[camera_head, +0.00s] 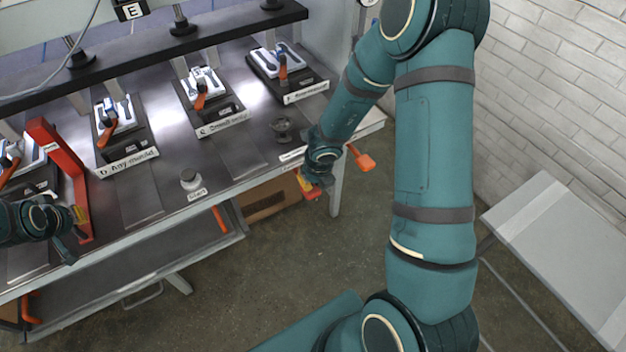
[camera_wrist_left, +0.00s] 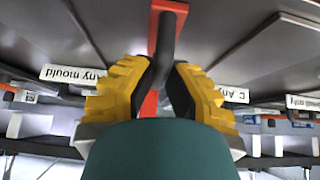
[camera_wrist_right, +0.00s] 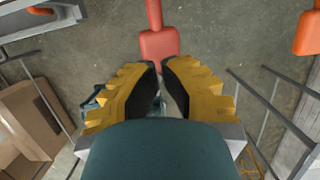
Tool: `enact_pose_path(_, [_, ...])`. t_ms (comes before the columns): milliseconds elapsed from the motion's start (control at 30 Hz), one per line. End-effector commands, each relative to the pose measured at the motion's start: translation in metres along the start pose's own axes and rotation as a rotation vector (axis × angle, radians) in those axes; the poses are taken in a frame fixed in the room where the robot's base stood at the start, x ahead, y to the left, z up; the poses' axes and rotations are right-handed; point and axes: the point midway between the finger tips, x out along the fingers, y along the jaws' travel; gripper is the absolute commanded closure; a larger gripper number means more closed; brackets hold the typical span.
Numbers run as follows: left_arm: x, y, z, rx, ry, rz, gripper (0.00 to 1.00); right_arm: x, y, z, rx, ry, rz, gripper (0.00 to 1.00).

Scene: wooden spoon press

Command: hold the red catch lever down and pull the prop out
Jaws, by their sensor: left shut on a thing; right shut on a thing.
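A red frame-like bar (camera_head: 62,160) stands at the left end of the bench. My left gripper (camera_head: 80,226) is at its lower end. In the left wrist view, my left gripper (camera_wrist_left: 168,72) is shut around a dark grey rod (camera_wrist_left: 166,42) in front of a red strip (camera_wrist_left: 170,8); I cannot tell for sure whether this is the prop. My right gripper (camera_head: 312,188) is low beyond the bench's right front corner, at a red lever with a flat end (camera_wrist_right: 158,46). The lever's paddle shows just past the fingertips; the fingers hide their hold on it.
Several moulds with orange handles (camera_head: 201,96) stand along the bench. A small grey knob (camera_head: 190,178) is near its front edge. An orange paddle (camera_head: 362,160) sticks out right of my right gripper. A pale table (camera_head: 560,240) stands at right; floor between is clear.

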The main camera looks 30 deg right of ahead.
Motion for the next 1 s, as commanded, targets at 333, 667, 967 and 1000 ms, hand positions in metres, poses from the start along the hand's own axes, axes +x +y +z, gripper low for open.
enact_pose_path(333, [0.0,0.0,-0.001,0.0,0.002,0.0,0.31,0.0,0.0,0.0,0.0,0.001,0.0,1.0])
enact_pose_path(667, [-0.006,0.0,-0.001,0.0,0.002,0.0,0.31,0.0,0.0,0.0,0.001,0.001,0.0,1.0])
enact_pose_path(967, [-0.033,0.001,-0.002,0.0,0.004,0.001,0.31,0.0,0.0,0.0,0.001,0.001,0.0,1.0])
enact_pose_path(1000, [-0.037,0.0,-0.002,0.0,0.003,0.0,0.31,0.0,0.0,0.0,0.001,0.001,0.0,1.0])
